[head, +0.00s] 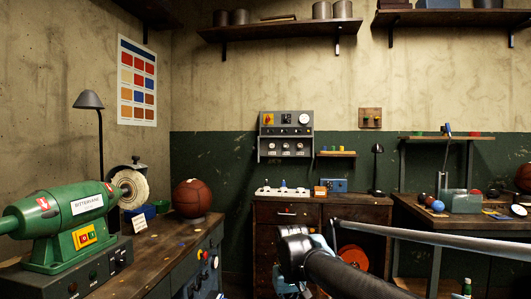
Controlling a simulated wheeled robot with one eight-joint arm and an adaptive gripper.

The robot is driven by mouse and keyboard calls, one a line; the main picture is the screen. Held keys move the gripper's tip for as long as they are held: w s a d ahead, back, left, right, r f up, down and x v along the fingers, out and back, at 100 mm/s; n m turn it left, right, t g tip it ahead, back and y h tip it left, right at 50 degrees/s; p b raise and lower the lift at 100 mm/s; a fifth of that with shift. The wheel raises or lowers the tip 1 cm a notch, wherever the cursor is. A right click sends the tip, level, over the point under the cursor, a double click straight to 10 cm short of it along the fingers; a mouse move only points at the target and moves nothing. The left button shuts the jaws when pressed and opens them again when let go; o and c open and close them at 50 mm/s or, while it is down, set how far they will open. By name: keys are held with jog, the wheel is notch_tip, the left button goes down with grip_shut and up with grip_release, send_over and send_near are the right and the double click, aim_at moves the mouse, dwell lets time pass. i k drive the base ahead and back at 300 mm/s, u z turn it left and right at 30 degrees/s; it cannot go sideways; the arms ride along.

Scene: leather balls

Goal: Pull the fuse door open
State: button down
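No door labelled as a fuse door can be made out. A grey control panel (286,132) hangs on the back wall, with a yellow-and-red switch, a round gauge and a lower row of dials. Grey panel fronts (186,268) with knobs and a red button are set in the front of the left workbench; I cannot tell whether either holds the fuse door. My dark arm crosses the lower middle and right of the head view. My gripper cannot be made out in this view.
A green buffing machine (75,225) and a brown leather ball (192,198) stand on the left workbench (150,245). A wooden drawer cabinet (330,212) stands below the wall panel. A right-hand bench (425,212) carries small balls and a lamp.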

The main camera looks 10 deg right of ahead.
aim_at(253, 148)
jog(key=k, duration=0.9)
jog(key=u, duration=0.05)
jog(key=i, duration=1.9)
jog(key=z, duration=1)
jog(key=i, duration=0.4)
jog(key=z, duration=0.15)
